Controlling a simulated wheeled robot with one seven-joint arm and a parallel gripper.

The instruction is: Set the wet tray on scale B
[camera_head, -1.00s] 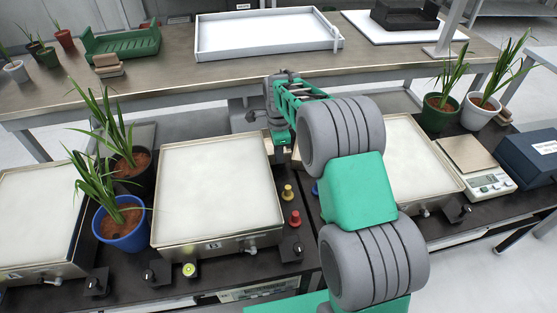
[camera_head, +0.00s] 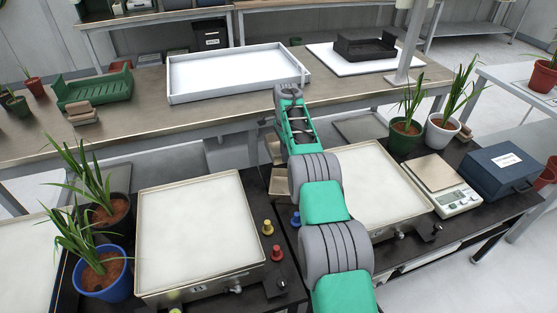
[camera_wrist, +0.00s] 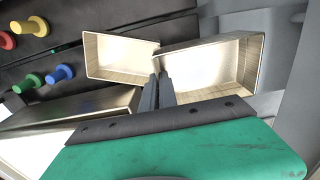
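The scale with a plate that seems to read B (camera_head: 151,298) stands on the near dark bench. Its broad pale top is bare. A large shallow white tray (camera_head: 174,97) lies on the far bench. A black tray (camera_head: 366,47) sits on a white board at the far right. I cannot tell which tray is wet. My gripper (camera_wrist: 158,82) points down beside two small open metal tins, left (camera_wrist: 112,60) and right (camera_wrist: 210,65). Its dark fingers are close together where the tins nearly meet; whether they pinch a wall is unclear. In the head view my arm hides the gripper.
Another broad scale (camera_head: 375,190) lies right of my arm. A small digital scale (camera_head: 456,203) and a blue box (camera_head: 503,170) are further right. Coloured knobs (camera_head: 267,228) stand between the broad scales.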

